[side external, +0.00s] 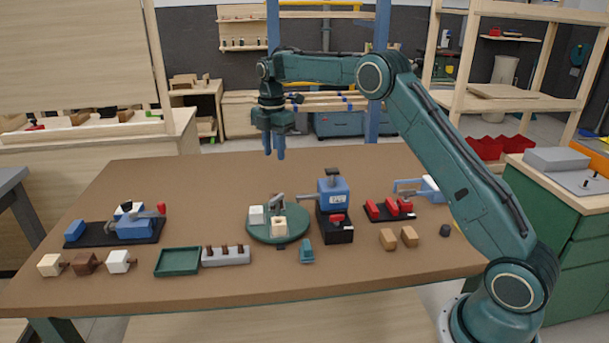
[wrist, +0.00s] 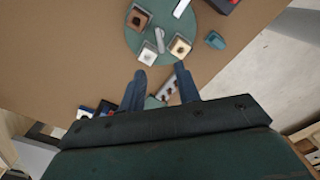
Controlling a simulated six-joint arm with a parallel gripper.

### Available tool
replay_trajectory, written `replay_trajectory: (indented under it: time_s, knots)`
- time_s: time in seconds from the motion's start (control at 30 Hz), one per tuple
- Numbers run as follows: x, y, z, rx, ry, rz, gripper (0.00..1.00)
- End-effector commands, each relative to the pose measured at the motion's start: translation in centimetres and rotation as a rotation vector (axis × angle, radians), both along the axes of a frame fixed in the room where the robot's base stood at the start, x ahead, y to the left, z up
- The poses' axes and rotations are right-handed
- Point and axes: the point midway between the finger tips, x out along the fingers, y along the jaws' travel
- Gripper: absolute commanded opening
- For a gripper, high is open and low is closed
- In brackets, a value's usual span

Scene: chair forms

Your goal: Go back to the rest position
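My gripper (side external: 274,156) hangs in the air above the back part of the brown table (side external: 350,275), fingers pointing down. In the wrist view its two fingers (wrist: 160,72) stand apart with nothing between them, so it is open and empty. The plate carries a white block (side external: 256,214), a cream block (side external: 279,226), a brown block (wrist: 138,18) and a grey clamp-like piece. My gripper is well clear of all of them.
A blue device (side external: 333,193) on a black base stands right of the plate. Red blocks (side external: 373,211) and tan blocks (side external: 388,239) lie farther right. A green tray (side external: 178,261), grey rack (side external: 225,257) and blue fixture (side external: 135,228) are on the left. Blue posts rise behind the table.

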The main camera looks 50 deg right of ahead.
Motion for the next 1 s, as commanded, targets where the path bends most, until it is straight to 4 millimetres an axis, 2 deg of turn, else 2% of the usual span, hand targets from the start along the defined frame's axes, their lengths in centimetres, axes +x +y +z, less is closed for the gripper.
replay_trajectory:
  time_s: [0.3, 0.47, 0.77, 1.0]
  knots:
    - [0.0, 0.0, 0.1, 0.000, -0.001, -0.001, 0.33]
    - [-0.4, 0.3, 0.8, -0.002, -0.009, -0.023, 0.33]
    - [-3.2, 2.0, 5.1, -0.005, -0.059, -0.173, 0.33]
    - [-7.2, 4.0, 9.1, 0.004, -0.116, -0.356, 0.33]
